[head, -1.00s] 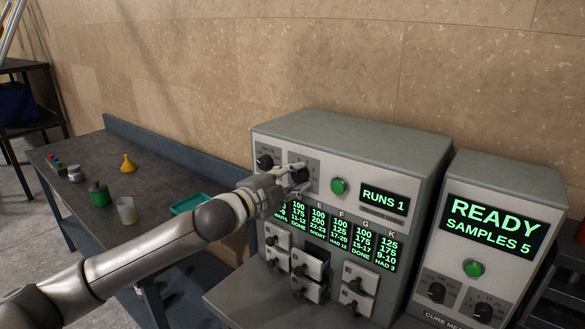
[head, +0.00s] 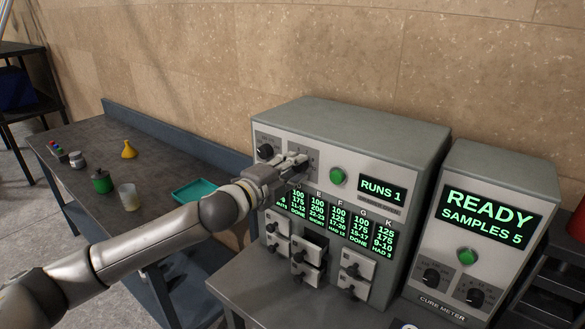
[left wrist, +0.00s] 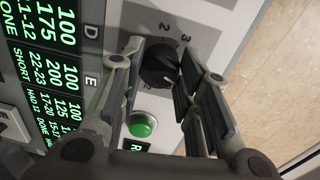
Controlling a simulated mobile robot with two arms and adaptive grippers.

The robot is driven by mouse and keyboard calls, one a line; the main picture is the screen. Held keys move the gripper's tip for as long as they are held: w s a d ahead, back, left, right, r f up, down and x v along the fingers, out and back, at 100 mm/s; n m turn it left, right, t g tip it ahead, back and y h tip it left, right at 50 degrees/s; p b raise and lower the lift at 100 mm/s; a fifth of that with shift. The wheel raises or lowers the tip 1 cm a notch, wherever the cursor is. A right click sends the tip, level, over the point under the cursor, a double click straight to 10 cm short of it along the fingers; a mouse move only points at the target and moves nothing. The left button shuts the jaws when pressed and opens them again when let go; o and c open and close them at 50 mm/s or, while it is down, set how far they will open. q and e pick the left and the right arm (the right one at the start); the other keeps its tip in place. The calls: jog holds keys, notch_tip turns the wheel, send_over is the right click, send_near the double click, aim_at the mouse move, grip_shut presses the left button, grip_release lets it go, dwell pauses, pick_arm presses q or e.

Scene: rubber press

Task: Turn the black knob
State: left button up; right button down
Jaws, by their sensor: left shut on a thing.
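My left gripper (head: 294,166) is at the front panel of the grey press box (head: 345,130). It is shut on a black knob (left wrist: 158,66), which shows between its two fingers in the left wrist view. Dial numbers 2 and 3 show around this knob, and a pale mark shows on its face. In the head view the fingers hide the knob. A second black knob (head: 264,150) sits on the panel to the left of the gripper. My right gripper is not in view.
A green button (head: 337,176) and a RUNS 1 display (head: 382,191) are right of the gripper. Small drawers (head: 357,270) are below. The cure meter (head: 480,225) stands at the right. A dark table (head: 75,215) with cups and a teal tray (head: 194,190) is at the left.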

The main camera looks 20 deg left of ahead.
pick_arm(q)
jog(key=o, duration=1)
jog(key=shift+o, duration=0.2)
jog(key=v, duration=1.2)
